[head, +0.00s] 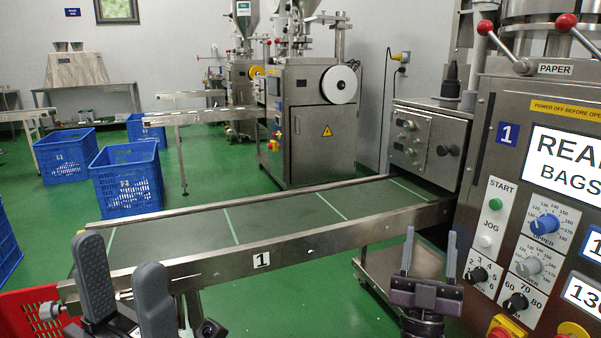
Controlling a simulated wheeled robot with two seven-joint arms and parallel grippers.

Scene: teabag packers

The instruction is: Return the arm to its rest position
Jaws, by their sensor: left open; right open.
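My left gripper (124,283) is at the bottom left, its two dark grey fingers pointing up and spread apart with nothing between them. It is in front of the near left end of the conveyor (290,247). My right gripper (429,254) is at the bottom, right of the middle, with its two fingers upright and apart. It is empty, in front of the machine's lower part. The packing machine (473,185) labelled 1 fills the right side, with START and JOG buttons, knobs and a READY screen partly cut off.
The conveyor belt looks empty, with green cross lines. A red crate (25,312) is at the lower left, partly hidden by my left gripper. Blue crates (126,186) stand on the green floor behind. Another packing machine (315,135) stands at the back. Open floor (225,170) lies between.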

